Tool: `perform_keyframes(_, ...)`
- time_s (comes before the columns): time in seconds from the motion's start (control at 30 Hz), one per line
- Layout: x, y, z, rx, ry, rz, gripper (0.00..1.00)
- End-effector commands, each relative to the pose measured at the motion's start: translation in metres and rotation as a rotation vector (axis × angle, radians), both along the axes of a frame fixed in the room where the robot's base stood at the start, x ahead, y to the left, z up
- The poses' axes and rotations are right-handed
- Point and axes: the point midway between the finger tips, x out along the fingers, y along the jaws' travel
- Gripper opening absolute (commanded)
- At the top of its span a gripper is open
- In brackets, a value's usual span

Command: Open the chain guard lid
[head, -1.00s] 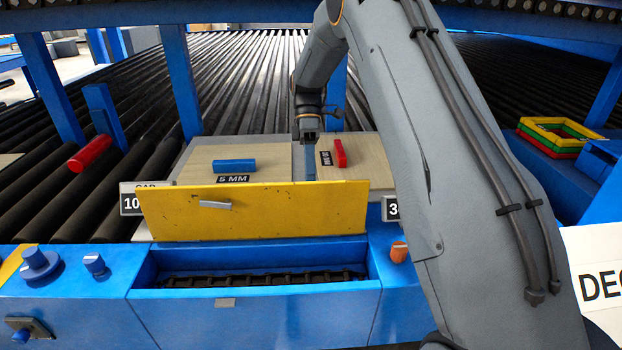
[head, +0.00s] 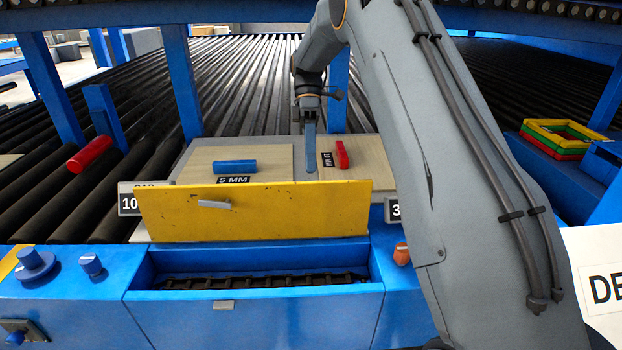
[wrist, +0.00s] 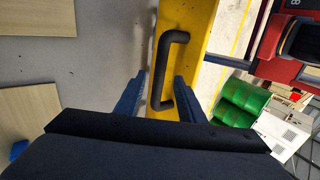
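The chain guard lid (head: 262,212) is a yellow panel standing upright along the back edge of the blue trough (head: 262,302). The trough is uncovered and its dark chain (head: 262,281) shows. In the wrist view the lid (wrist: 193,40) appears as a narrow yellow strip with a black handle (wrist: 161,72). My gripper (head: 310,170) is behind the lid in the head view, pointing down. In the wrist view my gripper (wrist: 158,92) has its two blue fingers apart, one on each side of the handle's lower part. No contact with the handle is visible.
Pale boards with a blue block (head: 234,167) and a red block (head: 342,154) lie behind the lid. An orange knob (head: 402,254) and blue knobs (head: 34,259) sit on the front panel. Black rollers (head: 60,190) fill the left side.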

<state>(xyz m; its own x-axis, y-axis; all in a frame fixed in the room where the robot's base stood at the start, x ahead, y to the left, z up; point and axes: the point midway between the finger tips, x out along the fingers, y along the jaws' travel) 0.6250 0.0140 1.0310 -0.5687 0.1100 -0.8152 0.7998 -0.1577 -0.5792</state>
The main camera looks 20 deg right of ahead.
Motion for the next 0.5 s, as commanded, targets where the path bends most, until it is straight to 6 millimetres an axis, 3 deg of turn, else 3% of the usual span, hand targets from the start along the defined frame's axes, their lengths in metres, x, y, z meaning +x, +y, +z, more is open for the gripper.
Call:
perform_keyframes(0.2,0.014,-0.002,0.018,0.0,0.0,0.0,0.36)
perform_keyframes(0.5,0.015,-0.003,0.021,0.0,0.001,0.001,0.36)
